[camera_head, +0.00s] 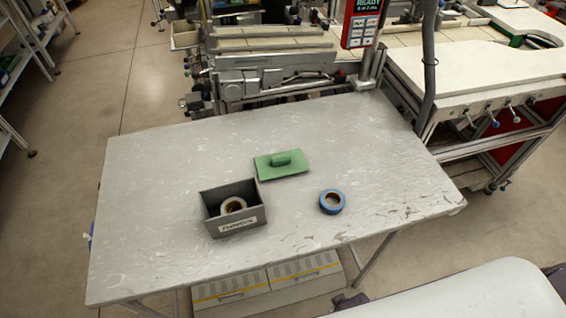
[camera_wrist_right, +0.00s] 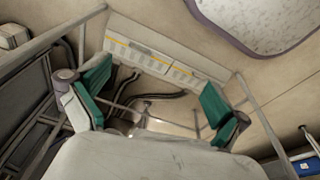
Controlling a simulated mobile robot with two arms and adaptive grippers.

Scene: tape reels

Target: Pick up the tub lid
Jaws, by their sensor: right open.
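The green tub lid (camera_head: 281,164) lies flat on the grey table, with a raised grip on its top. The grey open tub (camera_head: 237,226) stands in front and to the left of the lid, with a label on its front. A tape reel (camera_head: 233,206) with a pale core sits inside the tub. A blue tape reel (camera_head: 332,202) lies on the table to the right of the tub. My right gripper (camera_wrist_right: 153,95) shows in the right wrist view, its teal pads wide apart with nothing between them. The lid is not in that view. My left gripper is not seen.
The worn grey table (camera_head: 150,180) is clear around these objects. A machine frame with a post and a red display (camera_head: 363,22) stands behind it.

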